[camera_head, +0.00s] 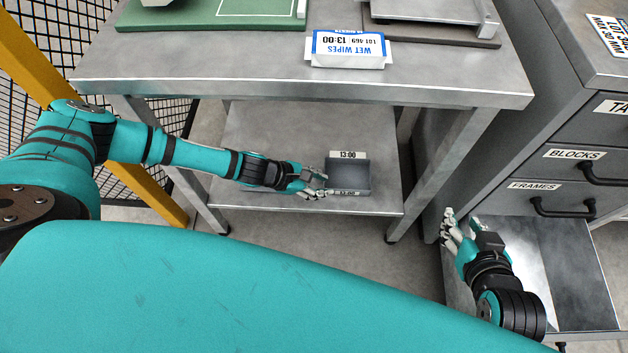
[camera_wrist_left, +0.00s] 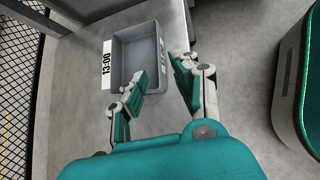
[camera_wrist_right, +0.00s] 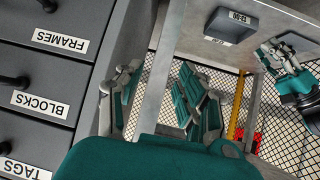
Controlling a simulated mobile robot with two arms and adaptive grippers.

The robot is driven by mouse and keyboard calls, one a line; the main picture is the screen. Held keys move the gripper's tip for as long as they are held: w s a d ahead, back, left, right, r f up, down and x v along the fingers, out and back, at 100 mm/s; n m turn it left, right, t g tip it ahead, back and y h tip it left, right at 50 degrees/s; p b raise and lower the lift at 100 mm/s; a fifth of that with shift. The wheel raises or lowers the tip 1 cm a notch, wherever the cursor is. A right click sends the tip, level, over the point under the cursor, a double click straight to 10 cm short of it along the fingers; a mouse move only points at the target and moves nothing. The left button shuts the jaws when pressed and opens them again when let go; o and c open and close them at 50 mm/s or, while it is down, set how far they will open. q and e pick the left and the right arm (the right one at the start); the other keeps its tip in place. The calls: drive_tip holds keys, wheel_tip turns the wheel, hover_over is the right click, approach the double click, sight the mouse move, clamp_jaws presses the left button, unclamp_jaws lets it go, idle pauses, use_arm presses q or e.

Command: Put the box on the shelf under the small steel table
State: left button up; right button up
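The grey open-topped box (camera_head: 362,172) with white 13:00 labels sits on the lower shelf (camera_head: 265,130) of the small steel table (camera_head: 230,65). It looks empty. My left gripper (camera_head: 322,186) is open at the box's left side; contact cannot be told. In the left wrist view the box (camera_wrist_left: 138,50) lies just beyond my parted left fingers (camera_wrist_left: 161,75). My right gripper (camera_head: 455,225) is open and empty over the pulled-out drawer, right of the table. In the right wrist view the box (camera_wrist_right: 232,24) shows on the shelf.
A wet wipes carton (camera_head: 348,48) stands at the table top's front edge, with a green mat (camera_head: 215,14) behind it. A drawer cabinet (camera_head: 545,130) with an open drawer (camera_head: 575,270) stands at the right. A mesh fence (camera_head: 60,40) and yellow post are at the left.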

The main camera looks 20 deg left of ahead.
use_arm(q)
drive_tip(key=s+d+r+n+t+h, duration=0.1)
drive_tip(key=s+d+r+n, duration=0.2)
drive_tip(key=d+r+n, duration=0.5)
drive_tip(key=s+d+r+n+t+h, duration=0.1)
drive_tip(key=s+d+r+n+h, duration=0.3)
drive_tip(key=d+n, duration=0.6)
drive_tip(key=w+a+r+n+t+y, duration=0.25)
drive_tip(key=a+r+n+y, duration=0.45)
drive_tip(key=n, duration=1)
drive_tip(key=s+a+f+n+y, duration=0.1)
drive_tip(key=s+a+n+y, duration=0.1)
drive_tip(key=a+n, duration=0.4)
drive_tip(key=s+a+f+n+y, duration=0.1)
drive_tip(key=s+a+n+y, duration=0.1)
drive_tip(key=a+n, duration=0.4)
drive_tip(key=s+a+g, duration=0.1)
drive_tip(key=a, duration=0.2)
drive_tip(key=shift+s+a+f, duration=0.2)
drive_tip(key=shift+s+f, duration=0.05)
drive_tip(key=shift+s, duration=0.05)
use_arm(e)
drive_tip(key=shift+s+d+f+g, duration=0.2)
drive_tip(key=shift+s+f+g, duration=0.6)
drive_tip(key=shift+s, duration=0.3)
